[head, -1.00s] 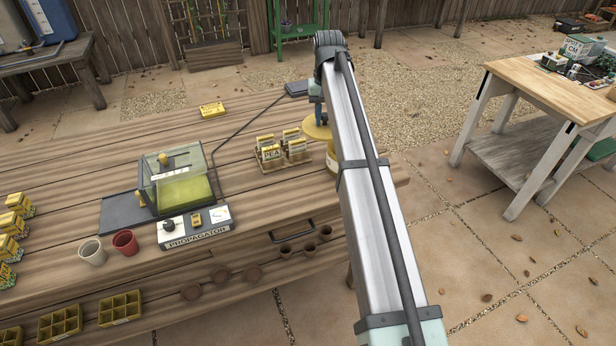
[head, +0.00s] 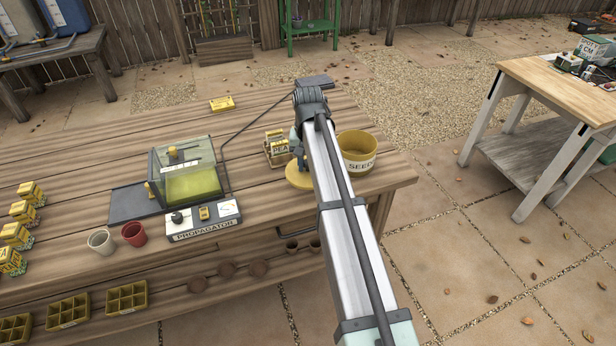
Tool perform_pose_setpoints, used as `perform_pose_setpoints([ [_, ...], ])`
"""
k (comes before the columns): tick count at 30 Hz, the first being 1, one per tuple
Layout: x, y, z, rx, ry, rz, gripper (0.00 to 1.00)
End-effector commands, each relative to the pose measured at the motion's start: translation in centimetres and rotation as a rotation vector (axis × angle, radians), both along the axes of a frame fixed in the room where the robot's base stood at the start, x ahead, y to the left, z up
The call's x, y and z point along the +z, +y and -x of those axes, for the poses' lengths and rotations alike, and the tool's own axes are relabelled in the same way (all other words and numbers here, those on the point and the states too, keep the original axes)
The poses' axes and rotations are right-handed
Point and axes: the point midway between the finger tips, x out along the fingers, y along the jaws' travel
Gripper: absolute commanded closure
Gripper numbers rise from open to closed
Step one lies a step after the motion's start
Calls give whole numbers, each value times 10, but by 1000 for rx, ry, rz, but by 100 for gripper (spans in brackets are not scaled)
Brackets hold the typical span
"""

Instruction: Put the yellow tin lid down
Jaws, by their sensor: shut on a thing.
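The yellow tin lid (head: 297,180) is a flat round disc at the right part of the wooden bench, in front of the seed packets. My gripper (head: 297,165) is shut on the lid from above, with my arm hiding its fingers and the lid's right side. The lid looks level and low over the boards; I cannot tell whether it touches them. The yellow tin (head: 358,161), marked SEED, stands open to the right of my arm.
Pea seed packets (head: 277,149) stand in a holder just behind the lid. The propagator (head: 185,180) with its control box (head: 204,221) is to the left. Bare bench boards (head: 262,200) lie between it and the lid.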

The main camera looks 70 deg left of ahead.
Motion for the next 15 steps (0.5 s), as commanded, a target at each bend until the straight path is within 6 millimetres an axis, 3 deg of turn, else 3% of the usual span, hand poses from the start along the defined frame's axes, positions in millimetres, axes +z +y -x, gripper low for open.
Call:
perform_pose_setpoints([
  [15,-52,0,0,1,0,1,100],
])
